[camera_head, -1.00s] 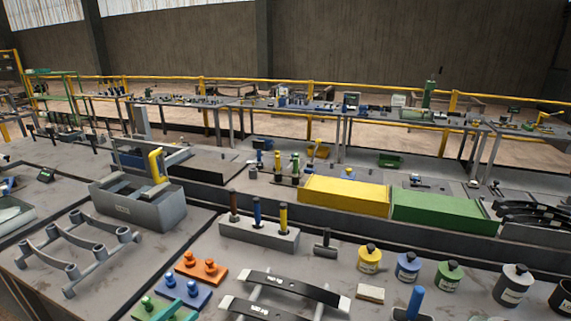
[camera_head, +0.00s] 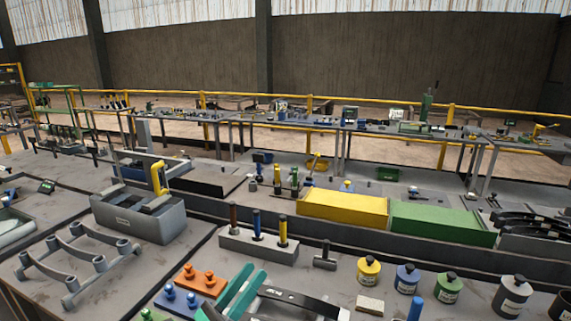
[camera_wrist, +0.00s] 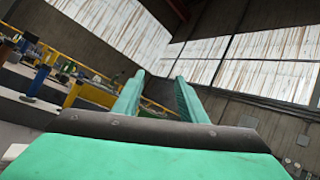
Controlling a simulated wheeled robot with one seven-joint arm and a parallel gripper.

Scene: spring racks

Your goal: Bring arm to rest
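The wrist view looks tilted up toward the wall and the windows. The rest of my arm is out of the head view.
The near bench holds an orange block (camera_head: 201,281), a grey block with three handled tools (camera_head: 258,246), a grey toolbox (camera_head: 140,217) and several bottles (camera_head: 368,270). A yellow bin (camera_head: 343,208) and a green bin (camera_head: 440,222) stand behind. A grey rack (camera_head: 78,262) lies left.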

